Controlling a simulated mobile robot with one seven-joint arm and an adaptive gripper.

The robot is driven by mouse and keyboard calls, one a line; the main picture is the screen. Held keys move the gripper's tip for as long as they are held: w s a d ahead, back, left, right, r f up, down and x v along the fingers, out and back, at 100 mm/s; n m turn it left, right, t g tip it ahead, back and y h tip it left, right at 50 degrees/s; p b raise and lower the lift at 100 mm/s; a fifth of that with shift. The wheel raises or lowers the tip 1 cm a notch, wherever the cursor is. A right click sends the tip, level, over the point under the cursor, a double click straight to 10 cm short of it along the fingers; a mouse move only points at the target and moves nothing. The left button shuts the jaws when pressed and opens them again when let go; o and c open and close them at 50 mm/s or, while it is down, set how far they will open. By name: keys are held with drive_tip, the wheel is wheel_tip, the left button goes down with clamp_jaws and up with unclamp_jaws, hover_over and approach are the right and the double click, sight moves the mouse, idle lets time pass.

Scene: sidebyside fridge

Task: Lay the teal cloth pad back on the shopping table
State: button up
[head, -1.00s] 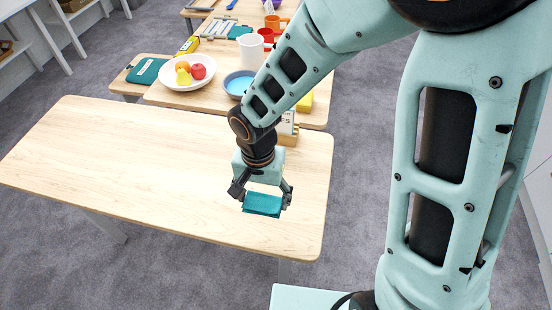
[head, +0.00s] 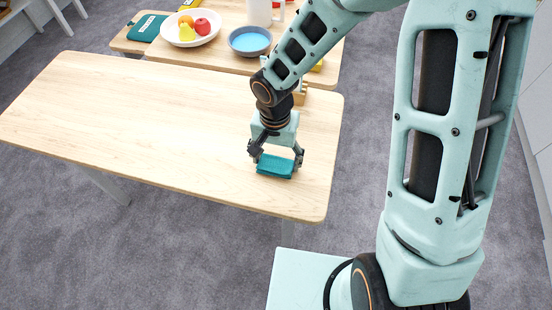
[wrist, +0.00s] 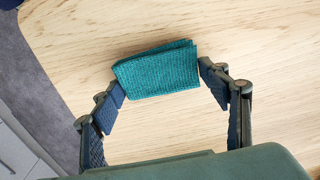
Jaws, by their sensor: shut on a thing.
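The teal cloth pad (head: 275,166) is a small folded block in my gripper (head: 276,158), over the front right part of the bare wooden table (head: 150,125). In the wrist view the ribbed pad (wrist: 158,72) lies between the two blue finger pads of my gripper (wrist: 162,82), which close on its two ends. The pad is close to the table top. I cannot tell whether it touches the wood. Its underside is hidden.
A second table behind holds a white plate of fruit (head: 184,37), a blue bowl (head: 250,42) and a white jug (head: 258,12). A dark teal flat item (head: 147,27) lies at the back left. The near table is clear to the left of my gripper.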

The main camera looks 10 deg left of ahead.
sight(275, 161)
drive_tip(key=o, duration=1)
wheel_tip(275, 161, up, 12)
drive_tip(key=p, duration=0.1)
